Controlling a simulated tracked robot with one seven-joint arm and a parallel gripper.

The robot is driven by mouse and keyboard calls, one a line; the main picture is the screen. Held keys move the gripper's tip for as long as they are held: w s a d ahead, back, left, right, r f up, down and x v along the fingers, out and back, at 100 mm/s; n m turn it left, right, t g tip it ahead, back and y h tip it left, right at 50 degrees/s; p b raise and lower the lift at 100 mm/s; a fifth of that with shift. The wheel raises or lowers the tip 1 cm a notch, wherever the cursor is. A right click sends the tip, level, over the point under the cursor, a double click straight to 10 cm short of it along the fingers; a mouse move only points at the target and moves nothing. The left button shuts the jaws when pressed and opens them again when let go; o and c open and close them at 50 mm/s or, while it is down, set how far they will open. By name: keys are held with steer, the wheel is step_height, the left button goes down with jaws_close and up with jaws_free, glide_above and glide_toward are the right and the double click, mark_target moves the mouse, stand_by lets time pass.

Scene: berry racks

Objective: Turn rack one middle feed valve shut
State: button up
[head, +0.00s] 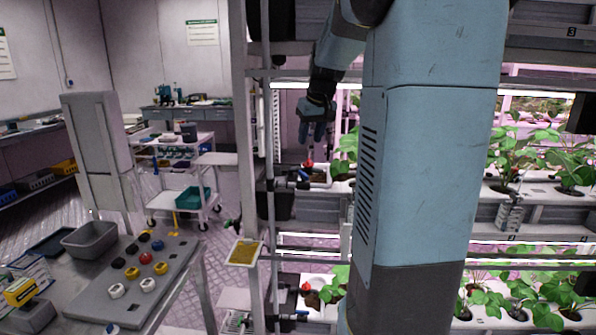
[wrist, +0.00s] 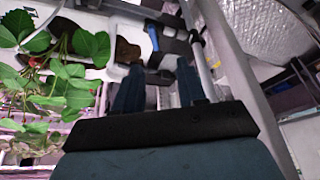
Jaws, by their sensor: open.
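A feed valve (head: 284,183) with a black body sits on the pipe at the left end of the middle tray on the near rack. Its blue handle (head: 303,175) points toward the tray. In the wrist view the blue handle (wrist: 153,38) shows ahead of the fingers, beside the grey upright pipe. My gripper (head: 315,142) hangs above the tray end, fingers pointing down. In the wrist view my gripper (wrist: 158,72) is open, with its two dark fingers apart. I see nothing held, and I cannot tell whether a finger touches the valve.
A lower valve (head: 300,316) sits on the tier below. Red knobs (head: 308,164) stand by the tray ends. Strawberry plants (wrist: 65,65) crowd the left of the wrist view. A metal rack post (head: 246,120) stands close by. My arm hides much of the rack.

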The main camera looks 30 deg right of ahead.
mark_target(303, 173)
steer(key=x, duration=0.4)
steer(key=d+x, duration=0.1)
steer(key=x, duration=0.9)
steer(key=shift+w+d, duration=0.3)
steer(key=shift+w, duration=0.2)
jaws_close()
steer(key=shift+a, duration=0.1)
